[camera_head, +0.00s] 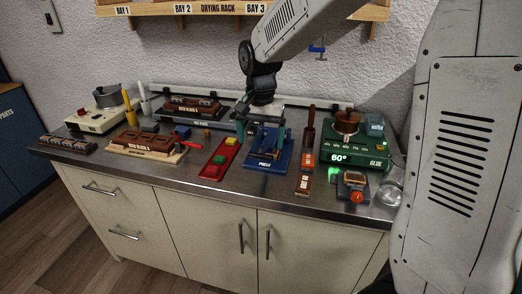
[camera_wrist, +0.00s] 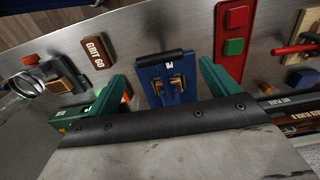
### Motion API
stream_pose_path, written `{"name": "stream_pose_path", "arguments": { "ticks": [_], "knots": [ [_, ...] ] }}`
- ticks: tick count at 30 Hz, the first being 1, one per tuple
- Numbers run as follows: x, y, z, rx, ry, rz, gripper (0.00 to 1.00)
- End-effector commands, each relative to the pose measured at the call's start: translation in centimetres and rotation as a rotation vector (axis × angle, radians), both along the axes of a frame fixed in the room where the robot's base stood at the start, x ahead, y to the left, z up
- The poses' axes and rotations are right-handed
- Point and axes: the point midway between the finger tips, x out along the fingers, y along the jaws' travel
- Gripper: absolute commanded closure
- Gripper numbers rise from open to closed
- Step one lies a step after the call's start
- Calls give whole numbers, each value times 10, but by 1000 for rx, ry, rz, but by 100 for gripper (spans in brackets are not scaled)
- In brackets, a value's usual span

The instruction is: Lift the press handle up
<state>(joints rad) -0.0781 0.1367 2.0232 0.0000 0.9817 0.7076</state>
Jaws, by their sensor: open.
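The blue press (camera_head: 263,161) stands on the steel counter, right of the middle. It also shows in the wrist view (camera_wrist: 157,91), with brass-coloured parts on its bed. Its handle, a dark bar (camera_wrist: 165,57), lies across the press's front end, low over the blue base. My gripper (camera_head: 259,144) is above the press and pointing down, with its two green fingers apart. In the wrist view the fingers stand to the left and right of the press, with nothing between them that they touch. The gripper body hides the back of the press.
Wooden key blocks (camera_head: 148,143) stand left. The drying rack (camera_head: 200,9) hangs above.

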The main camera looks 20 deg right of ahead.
Motion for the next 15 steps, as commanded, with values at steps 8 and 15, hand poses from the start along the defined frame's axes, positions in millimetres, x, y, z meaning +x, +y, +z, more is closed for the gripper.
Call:
{"name": "stream_pose_path", "arguments": {
  "ticks": [8, 15],
  "knots": [
    [-1, -1, -39, 0, 3, 0, 13],
    [0, 0, -47, -1, -1, 1, 13]
  ]
}}
